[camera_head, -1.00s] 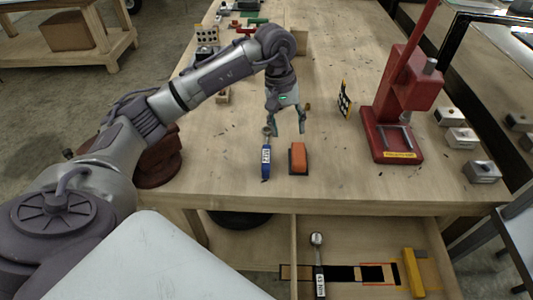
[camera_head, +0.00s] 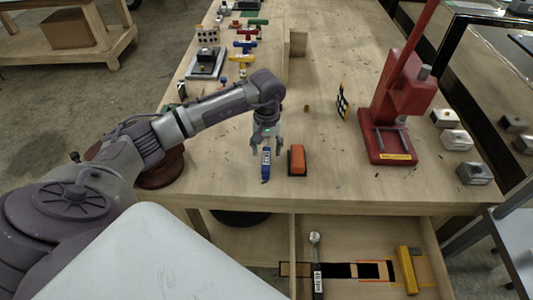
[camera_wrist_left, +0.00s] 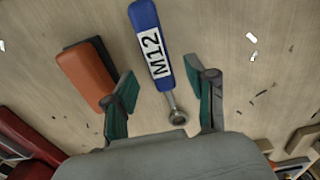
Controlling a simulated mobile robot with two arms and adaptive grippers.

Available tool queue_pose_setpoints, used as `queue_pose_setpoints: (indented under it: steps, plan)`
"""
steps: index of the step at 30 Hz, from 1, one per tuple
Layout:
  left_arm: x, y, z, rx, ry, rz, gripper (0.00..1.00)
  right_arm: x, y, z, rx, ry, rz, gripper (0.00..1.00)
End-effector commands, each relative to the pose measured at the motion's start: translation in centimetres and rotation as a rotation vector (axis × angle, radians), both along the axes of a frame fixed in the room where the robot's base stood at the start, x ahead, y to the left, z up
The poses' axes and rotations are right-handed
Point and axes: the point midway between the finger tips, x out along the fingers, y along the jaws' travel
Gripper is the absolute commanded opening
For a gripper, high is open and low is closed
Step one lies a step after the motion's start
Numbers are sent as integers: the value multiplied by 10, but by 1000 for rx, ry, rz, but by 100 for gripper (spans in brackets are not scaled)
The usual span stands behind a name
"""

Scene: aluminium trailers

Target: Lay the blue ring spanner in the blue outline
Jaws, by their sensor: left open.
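The blue ring spanner (camera_head: 266,164) lies on the wooden bench, its blue handle toward me. In the left wrist view, its handle (camera_wrist_left: 147,32) carries a white M12 label, and its steel ring end lies between the fingers. My left gripper (camera_head: 266,146) is open over the spanner's ring end, with a finger on each side; I cannot tell the height gap. The open drawer (camera_head: 350,235) below the bench edge has dark cut-outs and a red outline (camera_head: 376,271). I cannot make out a blue outline. My right gripper is not in view.
An orange block with a dark base (camera_head: 297,160) lies just right of the spanner. A red press (camera_head: 390,130) stands further right. The drawer holds a dark-handled steel tool (camera_head: 317,262) and a yellow tool (camera_head: 407,269). Several coloured tools lie at the back.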

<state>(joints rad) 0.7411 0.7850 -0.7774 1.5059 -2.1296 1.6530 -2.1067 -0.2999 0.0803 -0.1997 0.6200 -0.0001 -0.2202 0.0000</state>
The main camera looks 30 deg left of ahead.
Motion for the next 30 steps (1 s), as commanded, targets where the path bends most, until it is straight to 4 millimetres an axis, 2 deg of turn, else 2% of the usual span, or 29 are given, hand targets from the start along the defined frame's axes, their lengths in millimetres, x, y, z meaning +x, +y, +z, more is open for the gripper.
queue_pose_setpoints:
  steps: [1,6,13,23,24,30]
  plan:
    - [-2,0,-4,-2,5,0,56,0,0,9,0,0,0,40]
    - [-1,0,-22,-1,0,0,56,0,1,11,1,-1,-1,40]
    - [-1,0,-25,0,-1,-1,56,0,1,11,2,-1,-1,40]
    - [0,0,-24,-1,-1,-1,3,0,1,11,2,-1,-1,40]
    - [0,0,-24,0,-1,-1,0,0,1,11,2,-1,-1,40]
    - [0,0,-24,0,-1,0,0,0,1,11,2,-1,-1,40]
